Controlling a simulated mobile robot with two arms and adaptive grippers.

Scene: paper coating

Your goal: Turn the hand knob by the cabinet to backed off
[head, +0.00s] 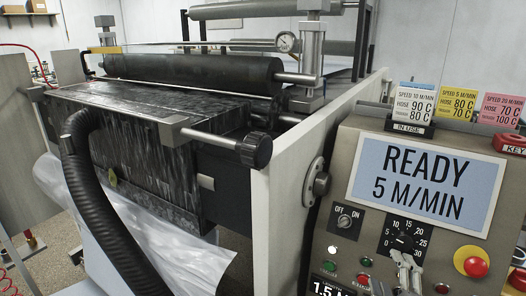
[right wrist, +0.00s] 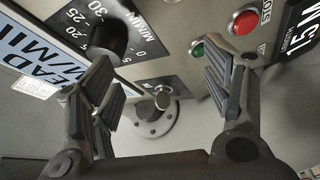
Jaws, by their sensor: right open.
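A black ribbed hand knob (head: 255,150) sits on the end of a metal bar at the coating machine's front, beside the pale side panel. The control cabinet (head: 334,233) stands right of that panel. My right gripper (head: 405,268) is low in front of the cabinet face, below the speed dial, well to the right of the knob. In the right wrist view my right gripper (right wrist: 160,75) has its fingers wide apart with nothing between them. The hand knob is not seen there. My left gripper is not in view.
The cabinet carries a READY 5 M/MIN display (head: 425,180), an on/off switch (head: 345,218), a speed dial (head: 406,237) and a red button (head: 471,262). A round metal flange (head: 316,182) is on the side panel. A black hose (head: 90,210) runs at front left.

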